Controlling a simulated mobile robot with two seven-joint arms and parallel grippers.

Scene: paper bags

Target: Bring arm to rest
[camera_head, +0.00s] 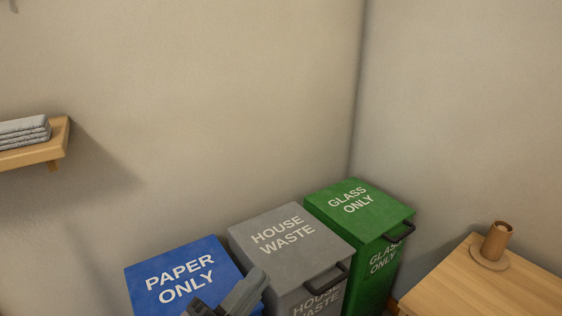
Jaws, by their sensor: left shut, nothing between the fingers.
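My left gripper (251,283) shows at the bottom edge of the head view, in front of the blue bin (178,272) marked PAPER ONLY. It is shut with nothing held, and it covers the lower right part of that bin's lid. The blue lid is closed. I cannot tell whether the gripper touches the lid. My right gripper is not in view. No paper bag is in view.
A grey HOUSE WASTE bin (285,240) and a green GLASS ONLY bin (362,204) stand in a row, lids closed, black handles in front. A wooden table (460,285) with a brown cup (496,241) is at right. A wall shelf (57,143) holds folded grey towels (24,131).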

